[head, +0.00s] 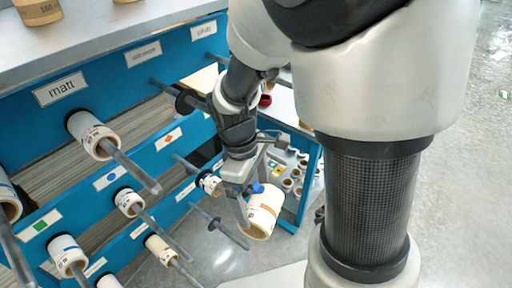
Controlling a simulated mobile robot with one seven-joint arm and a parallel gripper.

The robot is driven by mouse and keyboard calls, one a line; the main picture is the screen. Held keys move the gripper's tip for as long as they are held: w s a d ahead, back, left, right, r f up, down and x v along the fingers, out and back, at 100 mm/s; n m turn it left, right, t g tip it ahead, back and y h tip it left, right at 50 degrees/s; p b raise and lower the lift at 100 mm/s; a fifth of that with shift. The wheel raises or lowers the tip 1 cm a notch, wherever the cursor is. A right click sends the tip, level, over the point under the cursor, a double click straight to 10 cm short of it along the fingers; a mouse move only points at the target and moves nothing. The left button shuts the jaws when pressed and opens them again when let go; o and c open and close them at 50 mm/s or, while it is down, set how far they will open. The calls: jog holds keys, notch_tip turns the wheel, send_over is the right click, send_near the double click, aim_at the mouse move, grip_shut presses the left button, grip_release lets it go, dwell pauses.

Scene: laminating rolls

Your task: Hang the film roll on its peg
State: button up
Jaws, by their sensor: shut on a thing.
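My gripper (248,200) is shut on a film roll (263,211), a white and cream roll with an orange-brown band and dark print. It holds the roll tilted in front of the blue rack (150,150), clear of the pegs as far as I can see. The gripper hides part of the roll's left side. An empty peg (222,229) with a dark flange sticks out of the lower rack, left of the held roll. Another peg with a black disc (188,101) shows in the upper row, partly behind my arm. Which peg belongs to the held roll I cannot tell.
Rolls hang on several pegs, including one under the "matt" label (60,89) and a small one (209,184) near my gripper. Long pegs jut out at left. A grey worktop (100,35) lies above. Small rolls stand on a low surface (290,170) behind. Floor is open at right.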

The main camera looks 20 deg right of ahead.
jog(key=n+h, duration=0.1)
jog(key=s+d+n+h, duration=0.1)
jog(key=n, duration=0.1)
jog(key=s+n+h+b, duration=0.1)
jog(key=shift+d+h, duration=0.4)
jog(key=n+h, duration=0.1)
jog(key=d+r+n+t+h+b, duration=0.1)
jog(key=n, duration=0.1)
jog(key=d+r+n+t+h, duration=0.1)
jog(key=h, duration=0.1)
jog(key=shift+w+n+b, duration=0.15)
jog(key=shift+n+b, duration=0.25)
jog(key=w+r+n+t+h+b, duration=0.2)
jog(key=w+r+n+t, duration=0.2)
jog(key=r+n+t, duration=0.25)
jog(key=w+a+p, duration=0.2)
jog(key=w+a, duration=0.6)
jog(key=w, duration=0.3)
jog(key=w+a+r+p, duration=0.1)
jog(key=w+a+p, duration=0.1)
jog(key=w+a, duration=0.6)
jog(key=w+t, duration=0.1)
jog(key=w, duration=0.1)
jog(key=shift+w+a+m, duration=0.2)
jog(key=shift+w+m, duration=0.15)
jog(key=shift+w, duration=0.05)
